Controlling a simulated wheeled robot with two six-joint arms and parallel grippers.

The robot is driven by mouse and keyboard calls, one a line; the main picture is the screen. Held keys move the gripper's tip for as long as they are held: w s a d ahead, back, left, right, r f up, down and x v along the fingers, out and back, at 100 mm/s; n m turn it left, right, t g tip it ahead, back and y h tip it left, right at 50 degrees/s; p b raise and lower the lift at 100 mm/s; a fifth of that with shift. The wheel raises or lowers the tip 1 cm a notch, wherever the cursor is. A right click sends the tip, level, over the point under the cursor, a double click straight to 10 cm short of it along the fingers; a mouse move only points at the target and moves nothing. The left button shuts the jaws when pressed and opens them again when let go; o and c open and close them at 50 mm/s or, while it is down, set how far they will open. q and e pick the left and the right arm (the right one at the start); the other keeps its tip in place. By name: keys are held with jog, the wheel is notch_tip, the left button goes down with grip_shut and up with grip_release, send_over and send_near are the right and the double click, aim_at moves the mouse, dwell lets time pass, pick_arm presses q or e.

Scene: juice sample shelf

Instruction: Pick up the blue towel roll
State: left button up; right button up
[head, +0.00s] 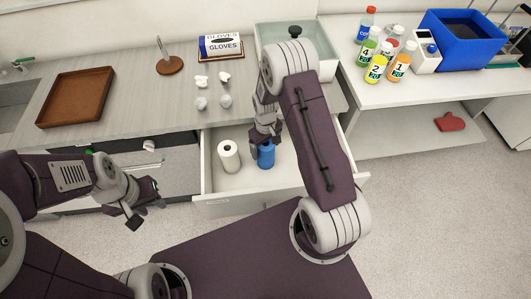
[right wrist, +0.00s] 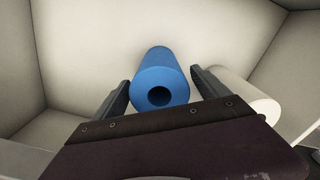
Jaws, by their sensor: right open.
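The blue towel roll (head: 266,156) stands in the open white drawer. In the right wrist view the blue towel roll (right wrist: 160,78) shows its end with a dark core hole. My right gripper (head: 265,135) is above it in the drawer; its two fingers (right wrist: 160,88) are open, one on each side of the roll, with small gaps visible. My left gripper (head: 143,205) is over the front of the counter at the left, away from the roll, and empty as far as it shows.
A white towel roll (head: 229,156) stands left of the blue one, close to one finger in the right wrist view (right wrist: 243,100). The drawer (head: 232,203) walls surround both. The counter above holds a brown tray (head: 75,97), a glove box (head: 221,46) and crumpled white items.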

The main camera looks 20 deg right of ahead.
jog(key=shift+f, duration=0.4)
jog(key=shift+r, duration=0.1)
jog(key=c, duration=1.7)
